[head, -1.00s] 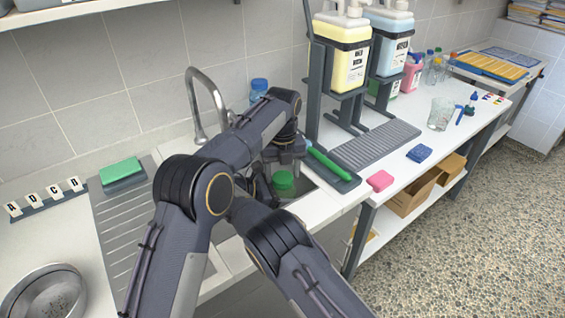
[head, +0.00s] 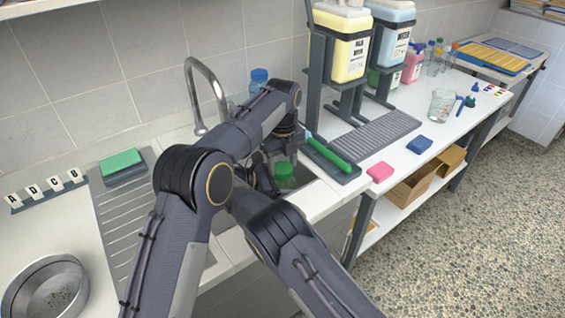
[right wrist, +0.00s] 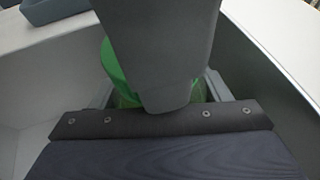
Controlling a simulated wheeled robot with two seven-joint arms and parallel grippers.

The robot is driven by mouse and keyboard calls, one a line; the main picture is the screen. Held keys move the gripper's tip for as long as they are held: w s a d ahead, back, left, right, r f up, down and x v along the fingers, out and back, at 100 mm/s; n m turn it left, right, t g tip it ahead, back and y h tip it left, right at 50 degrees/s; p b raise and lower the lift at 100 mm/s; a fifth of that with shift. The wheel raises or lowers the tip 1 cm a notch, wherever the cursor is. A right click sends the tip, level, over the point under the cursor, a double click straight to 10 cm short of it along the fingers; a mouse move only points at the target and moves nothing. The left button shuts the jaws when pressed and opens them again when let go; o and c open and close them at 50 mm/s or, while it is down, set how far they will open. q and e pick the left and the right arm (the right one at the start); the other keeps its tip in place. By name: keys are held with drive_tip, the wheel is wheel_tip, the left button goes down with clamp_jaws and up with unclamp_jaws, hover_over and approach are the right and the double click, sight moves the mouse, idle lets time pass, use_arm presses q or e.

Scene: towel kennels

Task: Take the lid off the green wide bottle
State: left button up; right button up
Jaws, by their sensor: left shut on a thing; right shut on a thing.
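The green wide bottle (head: 287,183) stands in the sink, mostly hidden behind my arms. Its green lid (head: 283,168) shows at its top. My left gripper (head: 278,158) reaches down at the lid and is shut on it; its fingertips are hard to make out. In the right wrist view the lid (right wrist: 112,68) and a strip of the bottle's translucent green side (right wrist: 124,100) show behind a broad grey finger. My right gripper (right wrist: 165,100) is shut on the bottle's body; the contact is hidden. I see no clear gap between lid and bottle.
The tap (head: 205,90) rises behind the sink. A dark tray with a green brush (head: 330,155) lies at the sink's right edge. The dispenser rack (head: 318,85) stands beyond it. A metal bowl (head: 45,290) and green sponge (head: 120,162) are at left.

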use_arm(q)
drive_tip(key=o, duration=1.1)
